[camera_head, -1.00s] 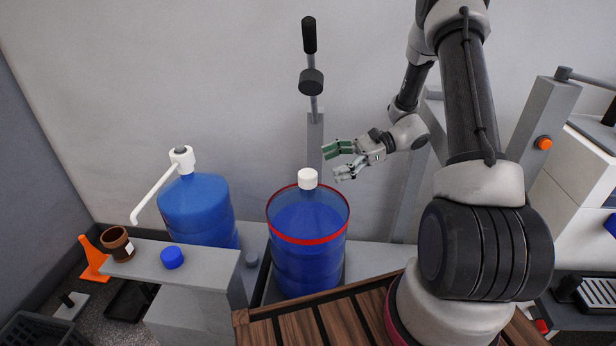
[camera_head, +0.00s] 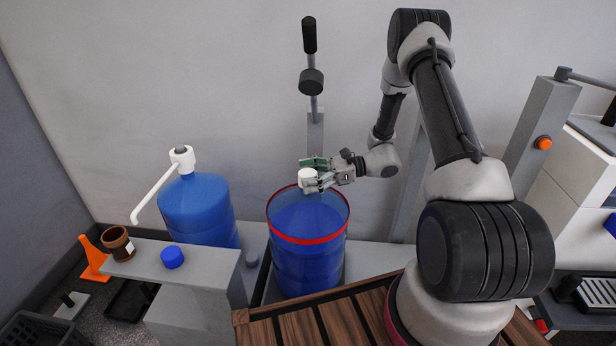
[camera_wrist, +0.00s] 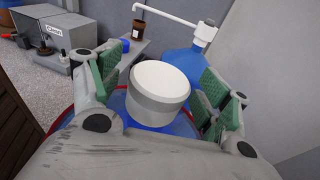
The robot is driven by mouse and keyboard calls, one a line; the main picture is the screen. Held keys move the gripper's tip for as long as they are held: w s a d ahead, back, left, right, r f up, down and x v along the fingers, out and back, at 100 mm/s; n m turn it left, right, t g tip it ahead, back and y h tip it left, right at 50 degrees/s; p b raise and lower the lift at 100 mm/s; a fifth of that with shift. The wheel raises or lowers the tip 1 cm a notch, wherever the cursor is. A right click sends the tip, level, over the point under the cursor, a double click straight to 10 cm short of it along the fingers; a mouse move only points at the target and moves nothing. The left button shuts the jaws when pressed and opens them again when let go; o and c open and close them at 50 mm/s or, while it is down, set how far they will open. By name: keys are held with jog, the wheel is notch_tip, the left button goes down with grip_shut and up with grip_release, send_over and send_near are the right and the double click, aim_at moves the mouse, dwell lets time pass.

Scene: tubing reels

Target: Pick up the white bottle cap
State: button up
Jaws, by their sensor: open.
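The white bottle cap (camera_head: 308,178) is on top of the blue bottle (camera_head: 306,215), which stands inside a clear blue bin with a red rim (camera_head: 308,240). My gripper (camera_head: 314,173) is at the cap, with its fingers to either side of it. In the wrist view the white cap (camera_wrist: 160,90) is large and lies between the green-padded fingers of my open gripper (camera_wrist: 157,92). A gap shows between the cap and the pads on both sides. The bottle's neck is hidden below the cap and fingers.
A second blue bottle (camera_head: 198,210) with a white pump (camera_head: 182,158) stands at the left. A grey ledge (camera_head: 215,258) carries a brown cup (camera_head: 117,243) and a blue cap (camera_head: 172,257). A grey lever post (camera_head: 315,130) rises behind the bin.

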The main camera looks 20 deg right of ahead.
aim_at(308, 173)
jog(key=c, duration=0.8)
jog(key=shift+c, duration=0.2)
notch_tip(308, 173, up, 10)
dwell(0.6)
